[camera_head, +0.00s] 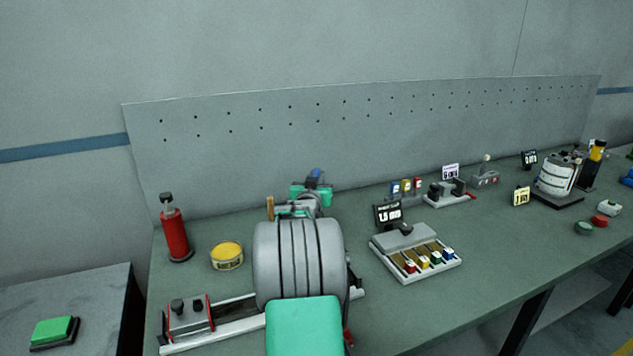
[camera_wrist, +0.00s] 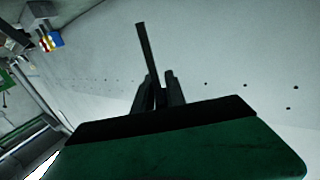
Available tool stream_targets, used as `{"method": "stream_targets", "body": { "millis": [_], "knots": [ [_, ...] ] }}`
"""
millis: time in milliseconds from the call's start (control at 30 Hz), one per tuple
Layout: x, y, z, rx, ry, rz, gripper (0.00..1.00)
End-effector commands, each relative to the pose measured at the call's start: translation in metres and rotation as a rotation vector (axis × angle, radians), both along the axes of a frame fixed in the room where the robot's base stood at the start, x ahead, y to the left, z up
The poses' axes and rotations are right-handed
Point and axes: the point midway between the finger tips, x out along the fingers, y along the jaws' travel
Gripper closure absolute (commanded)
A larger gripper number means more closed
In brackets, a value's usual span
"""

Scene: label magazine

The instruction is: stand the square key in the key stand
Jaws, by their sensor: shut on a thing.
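My gripper (camera_wrist: 162,90) shows in the wrist view as two dark fingers shut on a thin dark bar, which I take to be the square key (camera_wrist: 146,55). The bar stands out well past the fingertips and leans a little left in that view. No stand or surface touches its visible end there. In the head view my arm covers most of the gripper, near the back panel. A thin tan upright piece (camera_head: 270,207) shows left of its green parts; I cannot tell whether it is the same bar. I cannot tell which fixture is the key stand.
A red cylinder (camera_head: 173,232) and yellow tin (camera_head: 227,257) stand left. A tray with coloured pieces (camera_head: 384,244) lies right of my arm. Small labelled fixtures (camera_head: 447,195) line the back. A pegboard panel (camera_head: 350,130) rises behind. Bare bench lies at front right (camera_head: 500,245).

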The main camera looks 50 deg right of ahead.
Motion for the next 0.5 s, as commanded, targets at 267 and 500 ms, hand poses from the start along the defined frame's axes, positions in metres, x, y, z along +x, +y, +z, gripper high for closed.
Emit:
{"method": "stream_targets", "body": {
  "millis": [267,500],
  "knots": [
    [-0.001,-0.001,-0.04,0.001,0.0,-0.002,1.0],
    [-0.001,-0.001,-0.058,0.0,0.0,-0.002,1.0]
  ]
}}
